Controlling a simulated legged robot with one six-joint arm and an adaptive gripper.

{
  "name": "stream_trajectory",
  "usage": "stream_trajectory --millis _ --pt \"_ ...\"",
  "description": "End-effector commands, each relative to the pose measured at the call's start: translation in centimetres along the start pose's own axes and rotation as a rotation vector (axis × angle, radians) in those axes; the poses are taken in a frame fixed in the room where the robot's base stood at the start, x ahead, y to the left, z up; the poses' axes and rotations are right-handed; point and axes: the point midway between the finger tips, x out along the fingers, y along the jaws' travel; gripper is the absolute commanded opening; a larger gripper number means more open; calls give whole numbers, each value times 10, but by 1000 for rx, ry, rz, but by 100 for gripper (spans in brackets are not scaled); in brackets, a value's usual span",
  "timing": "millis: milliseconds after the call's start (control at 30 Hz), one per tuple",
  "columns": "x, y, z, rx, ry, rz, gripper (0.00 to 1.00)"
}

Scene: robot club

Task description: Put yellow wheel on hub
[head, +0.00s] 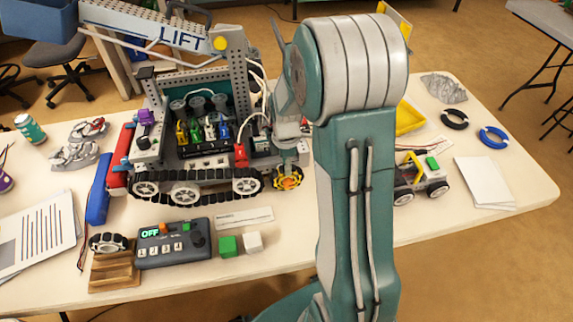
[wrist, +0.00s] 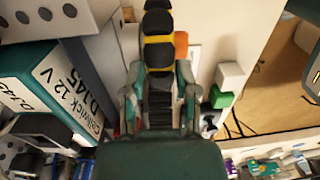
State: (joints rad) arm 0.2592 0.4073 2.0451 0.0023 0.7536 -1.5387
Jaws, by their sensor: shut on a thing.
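The yellow wheel (head: 288,178) is low beside the right end of the tracked robot (head: 205,150), just past its track. In the wrist view the wheel (wrist: 158,52) shows as an upright stack of black segments with a yellow band. My gripper (wrist: 158,85) has a finger on each side of this stack and is shut on it. In the head view my gripper (head: 289,158) comes down from above onto the wheel and partly covers it. I cannot pick out the hub; whether the wheel touches it or the table is unclear.
A grey control box (head: 174,243), a green block (head: 227,246) and a white block (head: 253,241) lie in front. Another wheel (head: 108,242) sits on a wooden stand. A small vehicle (head: 421,182) stands to the right. My arm hides the table's middle.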

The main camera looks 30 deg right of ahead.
Motion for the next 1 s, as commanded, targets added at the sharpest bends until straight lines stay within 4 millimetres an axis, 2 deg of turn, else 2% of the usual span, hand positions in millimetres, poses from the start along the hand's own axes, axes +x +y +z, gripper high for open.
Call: stream_trajectory --millis 700,733,767,800,833,1000 --pt "0 7 0 0 0 2 0" --pt "0 7 0 0 0 2 44" --pt "0 7 0 0 0 3 57" --pt "0 7 0 0 0 3 75" --pt "0 7 0 0 0 2 79" --pt "0 7 0 0 0 1 79"
